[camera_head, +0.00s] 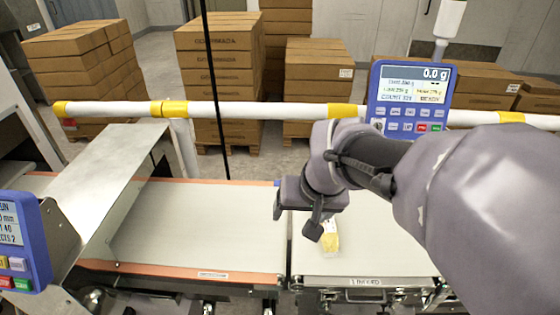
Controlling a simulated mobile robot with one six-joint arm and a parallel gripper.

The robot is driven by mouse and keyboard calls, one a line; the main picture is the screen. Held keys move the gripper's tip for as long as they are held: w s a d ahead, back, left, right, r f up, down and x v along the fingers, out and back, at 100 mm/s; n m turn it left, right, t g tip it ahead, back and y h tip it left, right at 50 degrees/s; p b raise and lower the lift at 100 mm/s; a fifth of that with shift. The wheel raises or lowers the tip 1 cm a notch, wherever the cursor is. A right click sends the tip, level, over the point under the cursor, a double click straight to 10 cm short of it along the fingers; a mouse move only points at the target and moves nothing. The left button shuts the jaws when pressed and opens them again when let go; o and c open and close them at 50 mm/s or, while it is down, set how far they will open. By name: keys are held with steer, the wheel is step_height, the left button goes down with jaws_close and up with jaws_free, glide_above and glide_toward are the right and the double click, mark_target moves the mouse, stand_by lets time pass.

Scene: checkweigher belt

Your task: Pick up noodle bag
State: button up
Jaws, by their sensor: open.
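The noodle bag (330,241), a small clear pack with yellow contents, lies on the pale belt of the weighing section (375,258). My gripper (296,222) is open and empty. It is above the belt, just left of and above the bag in the picture. One dark finger overlaps the bag's left side and hides part of it. I cannot tell whether the finger touches the bag.
A blue display (410,98) reading 0.0 g stands behind the belt. A white and yellow rail (250,111) runs across the back. The left belt (200,225) is clear, with a metal guard (105,190) over its left end. Stacked cartons (218,75) stand behind.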

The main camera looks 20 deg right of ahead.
steer(key=w+d+f+g+p, duration=0.1)
steer(key=w+d+f, duration=0.25)
steer(key=d, duration=0.45)
steer(key=h, duration=0.1)
glide_toward(329, 223)
steer(key=b+x, duration=0.3)
steer(key=x, duration=0.3)
steer(key=shift+w+f+b, duration=0.1)
steer(key=shift+b, duration=0.25)
steer(key=b+x, duration=0.1)
steer(key=x, duration=0.2)
steer(key=b+x, duration=0.1)
steer(key=x, duration=0.1)
steer(key=shift+f+b, duration=0.35)
steer(key=shift+f, duration=0.15)
steer(key=shift+r, duration=0.2)
jaws_close()
